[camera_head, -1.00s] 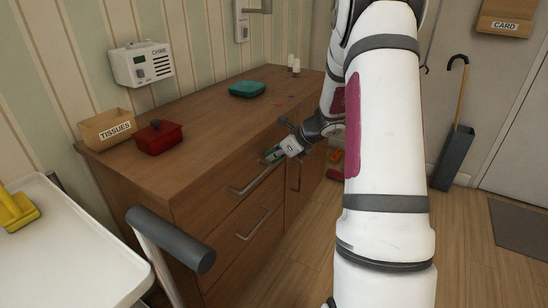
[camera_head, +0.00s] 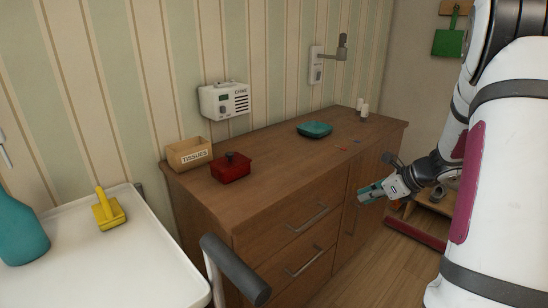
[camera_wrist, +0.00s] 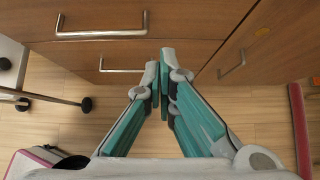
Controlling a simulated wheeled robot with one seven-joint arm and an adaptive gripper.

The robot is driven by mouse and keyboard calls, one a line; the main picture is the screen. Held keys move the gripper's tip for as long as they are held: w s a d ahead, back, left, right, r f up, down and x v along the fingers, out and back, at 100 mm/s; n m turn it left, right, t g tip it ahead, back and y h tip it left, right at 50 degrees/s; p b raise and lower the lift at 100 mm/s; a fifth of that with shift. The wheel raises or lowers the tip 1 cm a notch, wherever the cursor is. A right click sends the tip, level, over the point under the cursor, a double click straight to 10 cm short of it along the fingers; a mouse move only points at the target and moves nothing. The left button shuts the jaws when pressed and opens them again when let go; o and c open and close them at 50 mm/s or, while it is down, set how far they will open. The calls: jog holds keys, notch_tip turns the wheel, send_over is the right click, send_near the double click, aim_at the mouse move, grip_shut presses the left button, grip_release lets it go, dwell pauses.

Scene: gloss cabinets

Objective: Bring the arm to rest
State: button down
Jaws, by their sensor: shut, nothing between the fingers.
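My gripper (camera_head: 364,195) is at the right in the head view, in front of the wooden cabinet (camera_head: 290,180) and beside its right-hand door. In the wrist view my gripper (camera_wrist: 160,80) shows teal fingers with their tips together and nothing between them. The tips point toward the cabinet's drawer fronts and a drawer handle (camera_wrist: 122,66). They look apart from the cabinet. My white arm fills the right side of the head view.
A teal dish (camera_head: 314,130), a red lidded box (camera_head: 230,168) and a tissues box (camera_head: 188,154) stand on the cabinet. A white trolley (camera_head: 90,262) with a yellow object (camera_head: 108,210) is at the left. Wooden floor lies right of the cabinet.

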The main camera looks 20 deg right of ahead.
jog(key=s+a+r+n+g+y, duration=0.1)
jog(key=s+a+r+n, duration=0.1)
jog(key=a+r+n, duration=0.45)
jog(key=s+a+r+n+g+y, duration=0.1)
jog(key=s+a+n+g, duration=0.15)
jog(key=a, duration=0.75)
jog(key=s+a+r+n+g+y, duration=0.1)
jog(key=s+a+r+n, duration=0.3)
jog(key=a, duration=0.4)
jog(key=s+a+r+n+g+h, duration=0.2)
jog(key=s+a+r+n+g, duration=0.1)
jog(key=s+a+n, duration=0.7)
jog(key=s+d+f+n+h, duration=0.1)
jog(key=s+d+n+h, duration=0.1)
jog(key=s+n, duration=0.35)
jog(key=s+d+f+n+h, duration=0.1)
jog(key=s+n+h, duration=0.15)
jog(key=s, duration=0.55)
notch_tip(320, 180, up, 25)
jog(key=n+t+p, duration=0.1)
jog(key=t+p, duration=0.2)
jog(key=p, duration=2)
jog(key=shift+s+d, duration=0.25)
jog(key=shift+d, duration=0.15)
jog(key=shift+y, duration=0.25)
